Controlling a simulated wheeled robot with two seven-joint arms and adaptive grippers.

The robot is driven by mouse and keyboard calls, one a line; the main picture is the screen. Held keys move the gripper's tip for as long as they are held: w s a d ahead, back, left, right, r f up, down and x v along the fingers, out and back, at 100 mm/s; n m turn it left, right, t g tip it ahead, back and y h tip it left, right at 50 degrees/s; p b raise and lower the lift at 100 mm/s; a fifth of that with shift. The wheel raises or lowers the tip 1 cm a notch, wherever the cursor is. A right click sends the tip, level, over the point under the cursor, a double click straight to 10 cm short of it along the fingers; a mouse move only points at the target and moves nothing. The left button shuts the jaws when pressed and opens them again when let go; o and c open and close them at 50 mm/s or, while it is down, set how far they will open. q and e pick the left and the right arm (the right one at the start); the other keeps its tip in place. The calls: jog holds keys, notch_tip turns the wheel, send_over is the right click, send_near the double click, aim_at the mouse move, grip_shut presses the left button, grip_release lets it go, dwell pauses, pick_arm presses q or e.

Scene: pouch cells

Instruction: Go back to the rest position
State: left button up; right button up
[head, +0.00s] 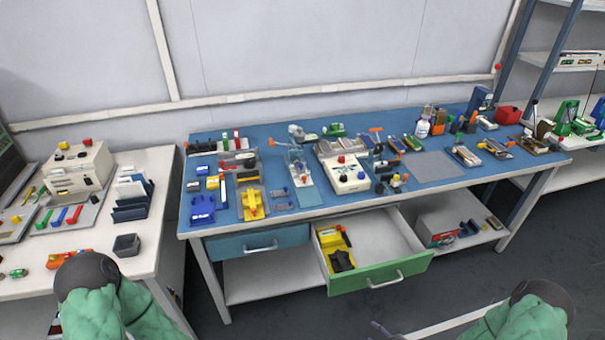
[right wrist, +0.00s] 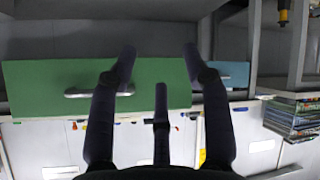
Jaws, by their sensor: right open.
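My right gripper (right wrist: 158,65) is open and empty in the right wrist view, its dark fingers spread apart. Beyond them is the green front (right wrist: 155,85) of the open drawer, with its pale bar handle (right wrist: 98,92). The fingers overlap the green front in the picture, but I see no grip on it. In the head view my right arm (head: 525,318) is at the bottom right edge and my left arm (head: 95,300) at the bottom left. My left gripper is out of view.
The green-fronted drawer (head: 392,278) stands pulled out under the blue bench (head: 437,168), with yellow and black items inside. The blue drawer (head: 258,245) beside it is shut. Tools crowd the bench top. A white side table (head: 90,255) is at left. Dark floor lies in front.

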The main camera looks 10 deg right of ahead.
jog(key=s+a+f+m+g+y, duration=0.15)
jog(key=a+m+g, duration=0.4)
jog(key=a, duration=0.75)
jog(key=s+a+r+m+g, duration=0.1)
jog(key=s+a+m+g, duration=0.3)
jog(key=s+a+m, duration=0.2)
jog(key=s+a, duration=0.1)
jog(key=a, duration=0.1)
jog(key=shift+s+a, duration=0.35)
